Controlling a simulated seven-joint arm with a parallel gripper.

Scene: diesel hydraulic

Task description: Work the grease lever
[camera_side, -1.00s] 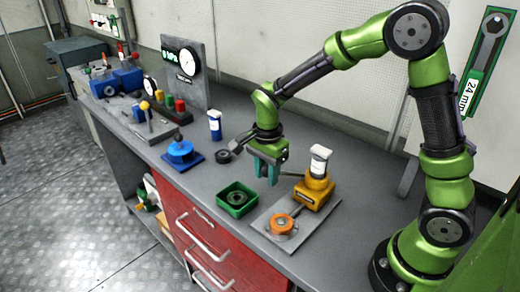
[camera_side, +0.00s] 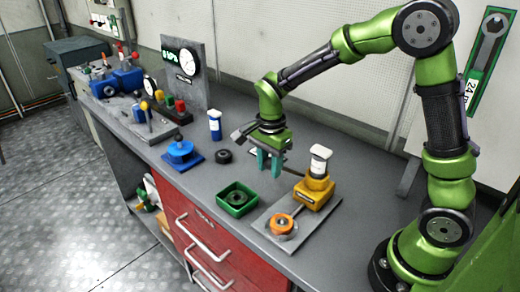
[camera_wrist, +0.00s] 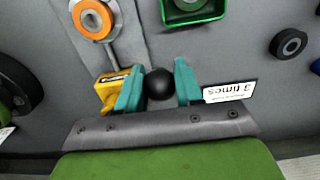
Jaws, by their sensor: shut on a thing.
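The grease pump is a yellow block (camera_side: 314,194) with a white-labelled cylinder (camera_side: 320,160) on top. It stands on a grey plate at the right of the bench. A pipe runs from it to an orange round fitting (camera_side: 282,224), which also shows at the top left of the wrist view (camera_wrist: 92,19). The grease lever (camera_side: 296,174) reaches from the pump toward my gripper (camera_side: 270,167). In the wrist view, its black ball knob (camera_wrist: 160,84) sits between my teal fingers, and my gripper (camera_wrist: 160,88) is shut on it. The yellow block (camera_wrist: 108,86) is partly hidden behind a finger.
A white label reading "3 times" (camera_wrist: 230,90) lies beside the knob. A green tray (camera_side: 222,203) with a black ring stands in front, and another black ring (camera_side: 224,156) lies behind it. A blue fitting (camera_side: 181,154) and a blue-white bottle (camera_side: 215,125) stand left.

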